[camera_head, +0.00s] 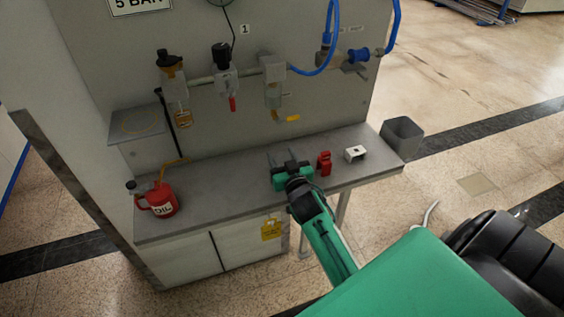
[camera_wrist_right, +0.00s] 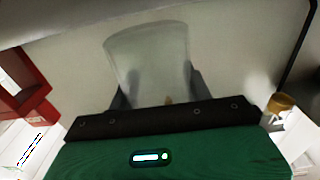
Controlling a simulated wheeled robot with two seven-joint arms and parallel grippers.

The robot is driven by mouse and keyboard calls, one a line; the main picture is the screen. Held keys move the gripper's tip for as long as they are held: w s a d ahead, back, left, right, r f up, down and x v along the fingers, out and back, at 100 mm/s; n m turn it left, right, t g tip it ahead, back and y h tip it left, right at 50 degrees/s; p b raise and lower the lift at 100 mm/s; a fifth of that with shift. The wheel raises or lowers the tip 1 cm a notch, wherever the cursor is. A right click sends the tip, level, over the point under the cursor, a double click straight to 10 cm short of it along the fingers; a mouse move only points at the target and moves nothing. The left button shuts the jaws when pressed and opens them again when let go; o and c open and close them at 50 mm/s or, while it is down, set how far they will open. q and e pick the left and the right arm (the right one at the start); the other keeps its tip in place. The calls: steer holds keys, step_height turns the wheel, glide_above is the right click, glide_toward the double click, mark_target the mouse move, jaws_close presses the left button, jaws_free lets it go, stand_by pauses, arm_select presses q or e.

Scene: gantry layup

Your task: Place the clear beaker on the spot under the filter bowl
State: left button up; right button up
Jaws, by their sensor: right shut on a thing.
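My right gripper (camera_head: 289,157) is over the bench, in front of the wall-mounted air units, with its fingers pointing at the wall. In the right wrist view it is shut on the clear beaker (camera_wrist_right: 150,60), which stands between the two dark fingers. The beaker is hard to make out in the head view. I cannot tell which is the filter bowl. A small shelf (camera_head: 122,128) carries a yellow ring. My left gripper is out of view.
A red oil can (camera_head: 160,200) stands at the bench's left end. The bench top (camera_head: 225,192) is clear between can and gripper. A grey bin (camera_head: 402,137) stands beyond the right end.

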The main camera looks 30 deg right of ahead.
step_height(320, 180, up, 5)
steer(key=b+v, duration=0.5)
steer(key=v, duration=1.4)
steer(key=w+a+f+n+y, duration=0.2)
steer(key=w+a+f+y, duration=0.2)
steer(key=a, duration=0.6)
step_height(320, 180, down, 3)
steer(key=shift+r+n+t, duration=0.1)
steer(key=shift+n+t, duration=0.2)
steer(key=shift+n, duration=0.1)
steer(key=shift+w+a+r, duration=0.1)
